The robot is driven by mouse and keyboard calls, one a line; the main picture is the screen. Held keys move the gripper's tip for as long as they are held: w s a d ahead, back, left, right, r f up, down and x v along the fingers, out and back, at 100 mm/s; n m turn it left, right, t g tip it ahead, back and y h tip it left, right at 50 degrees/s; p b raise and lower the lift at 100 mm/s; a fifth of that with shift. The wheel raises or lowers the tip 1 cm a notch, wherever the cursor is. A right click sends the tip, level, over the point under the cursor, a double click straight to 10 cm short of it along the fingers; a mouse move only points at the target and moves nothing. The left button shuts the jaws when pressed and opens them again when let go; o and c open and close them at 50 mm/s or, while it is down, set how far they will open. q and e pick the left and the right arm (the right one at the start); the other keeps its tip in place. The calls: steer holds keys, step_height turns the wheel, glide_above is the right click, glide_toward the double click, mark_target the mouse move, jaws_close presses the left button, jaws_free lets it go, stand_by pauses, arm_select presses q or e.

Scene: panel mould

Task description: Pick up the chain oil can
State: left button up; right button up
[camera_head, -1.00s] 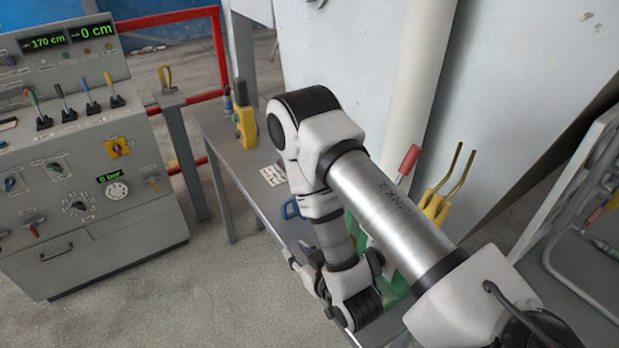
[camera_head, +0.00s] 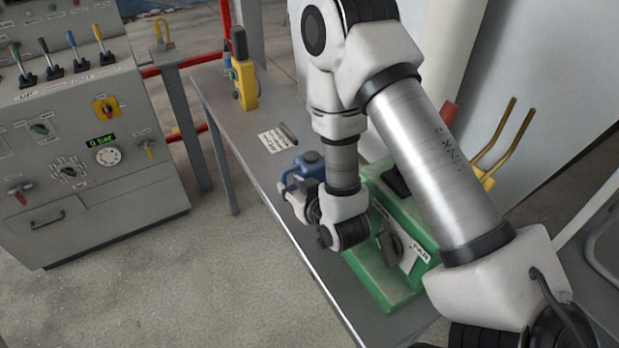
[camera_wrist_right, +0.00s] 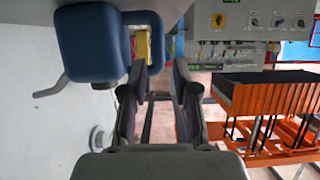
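A blue can with a dark cap (camera_head: 305,168), which looks like the chain oil can, stands on the grey metal table, partly hidden behind my right wrist. My right gripper (camera_head: 303,203) is low over the table beside the can, on its near side; its fingers are mostly hidden in the head view. In the right wrist view the two fingers (camera_wrist_right: 161,78) are apart with nothing between them. A blue body (camera_wrist_right: 92,45), apparently the can, fills the upper left there, left of the fingers. Whether they touch it I cannot tell. My left gripper is out of view.
The green machine (camera_head: 385,285) stands on the table (camera_head: 215,95) close to my right wrist. A yellow device (camera_head: 245,82) stands at the table's far end, with a white label sheet (camera_head: 277,140) before it. The control cabinet (camera_head: 100,165) is at left.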

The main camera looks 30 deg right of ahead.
mark_target(286, 180)
steer(key=p+x, duration=0.1)
steer(key=x, duration=0.3)
steer(key=shift+s+d, duration=0.1)
steer(key=shift+d, duration=0.1)
steer(key=shift+s+a, duration=0.1)
steer(key=shift+a, duration=0.05)
jaws_close()
steer(key=shift+r, duration=0.1)
